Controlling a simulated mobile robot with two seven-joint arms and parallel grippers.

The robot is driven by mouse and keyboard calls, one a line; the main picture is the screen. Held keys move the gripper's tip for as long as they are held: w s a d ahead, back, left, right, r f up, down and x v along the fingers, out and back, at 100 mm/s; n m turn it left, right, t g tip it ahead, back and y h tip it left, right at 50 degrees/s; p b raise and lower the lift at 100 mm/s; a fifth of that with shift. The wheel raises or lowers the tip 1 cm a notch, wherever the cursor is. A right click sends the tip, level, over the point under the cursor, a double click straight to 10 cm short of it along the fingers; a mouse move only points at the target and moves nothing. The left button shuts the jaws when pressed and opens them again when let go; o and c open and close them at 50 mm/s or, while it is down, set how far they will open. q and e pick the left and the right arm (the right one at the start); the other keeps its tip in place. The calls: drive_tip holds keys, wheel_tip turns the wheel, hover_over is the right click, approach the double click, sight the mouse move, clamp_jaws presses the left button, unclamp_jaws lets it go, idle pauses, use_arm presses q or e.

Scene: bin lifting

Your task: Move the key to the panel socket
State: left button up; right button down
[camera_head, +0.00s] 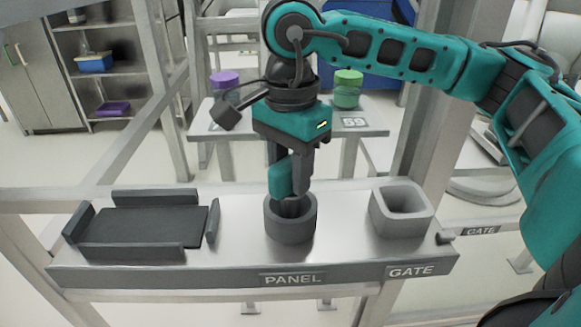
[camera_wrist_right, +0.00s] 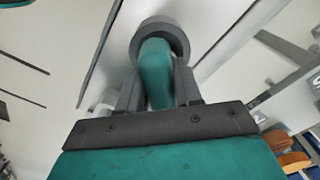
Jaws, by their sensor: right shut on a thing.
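My right gripper (camera_head: 292,188) points down over the round grey socket (camera_head: 290,226) above the PANEL label. It is shut on a teal piece, which I take to be the key (camera_head: 280,180). In the right wrist view the teal key (camera_wrist_right: 155,72) stands between the two dark fingers, and its far end overlaps the ring of the socket (camera_wrist_right: 160,32). The fingertips are at the socket's mouth. The key's lower end is hidden, so I cannot tell how deep it sits. My left gripper is not in view.
A square grey socket (camera_head: 402,212) stands to the right above the GATE label. A dark tray with raised edges (camera_head: 140,251) is on the left of the metal shelf (camera_head: 240,240). A table behind holds a purple-lidded jar (camera_head: 224,80) and a green jar (camera_head: 347,90).

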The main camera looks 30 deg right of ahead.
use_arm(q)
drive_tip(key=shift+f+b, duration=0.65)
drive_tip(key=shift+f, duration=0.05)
use_arm(e)
drive_tip(key=shift+f, duration=0.75)
drive_tip(key=shift+c, duration=0.6)
unclamp_jaws()
drive_tip(key=shift+r+p, duration=3.05)
drive_tip(key=shift+r, duration=1.45)
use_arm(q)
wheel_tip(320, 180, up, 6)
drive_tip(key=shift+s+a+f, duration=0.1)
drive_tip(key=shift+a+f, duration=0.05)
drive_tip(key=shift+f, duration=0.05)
